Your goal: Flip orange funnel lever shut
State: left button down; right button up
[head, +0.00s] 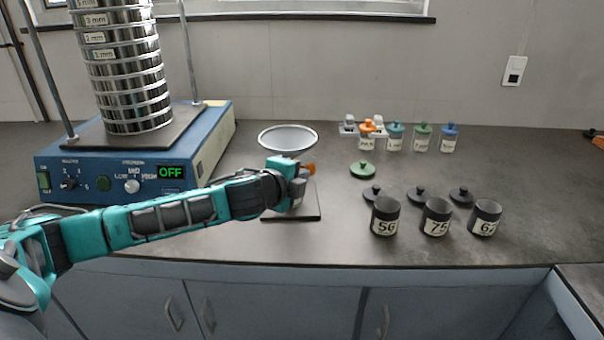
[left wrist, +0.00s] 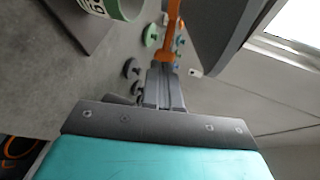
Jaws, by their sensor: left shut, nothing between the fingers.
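The funnel (head: 288,137) is a wide grey bowl above a dark base plate (head: 312,213). Its orange lever (head: 311,168) shows just past my left gripper (head: 299,184), which hides most of the funnel's lower part. In the left wrist view, the orange lever (left wrist: 173,32) stands right at the tips of my shut, empty left gripper (left wrist: 163,76). I cannot tell whether they touch. The funnel's grey wall (left wrist: 222,35) is beside the lever there. A green-rimmed, labelled jar (left wrist: 122,6) is partly visible near the base plate. My right gripper is out of view.
A blue sieve shaker (head: 215,140) with a sieve stack (head: 130,75) stands at left, its display reading OFF. Black numbered cups (head: 385,217) and their lids (head: 420,194) are to the right. Small jars with coloured lids (head: 395,137) stand behind.

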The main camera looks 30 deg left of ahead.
aim_at(304, 166)
pick_arm(q)
jog(key=shift+w+a, duration=0.1)
jog(key=shift+w, duration=0.55)
jog(key=shift+w+n+y, duration=0.15)
jog(key=shift+n+y, duration=0.15)
jog(key=shift+y, duration=0.1)
pick_arm(e)
jog(key=shift+r, duration=0.25)
